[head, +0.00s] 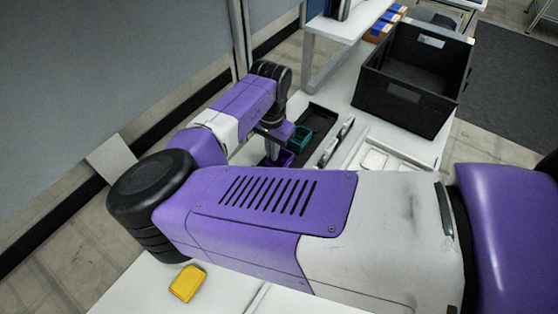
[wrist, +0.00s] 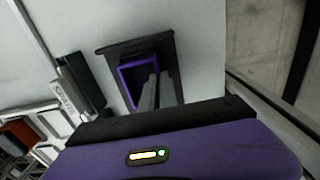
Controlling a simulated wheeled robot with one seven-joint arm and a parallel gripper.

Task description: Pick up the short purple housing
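The short purple housing (wrist: 124,82) is a small open-topped box seated in a black tray (wrist: 108,49) in the wrist view. In the head view the purple housing (head: 288,158) shows partly behind my arm, beside a teal housing (head: 300,138) in the same black tray (head: 318,117). My gripper (wrist: 158,76) points down at the purple housing, its two grey fingertips apart by a narrow gap at the housing's right side. Whether the fingers touch the housing wall is unclear. In the head view my gripper (head: 272,152) is mostly hidden by my arm.
A large black crate (head: 410,100) stands at the back right of the white table. A black fixture with pale parts (head: 335,143) and a white tray (head: 375,160) lie right of the black tray. A yellow block (head: 187,284) lies at the front left.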

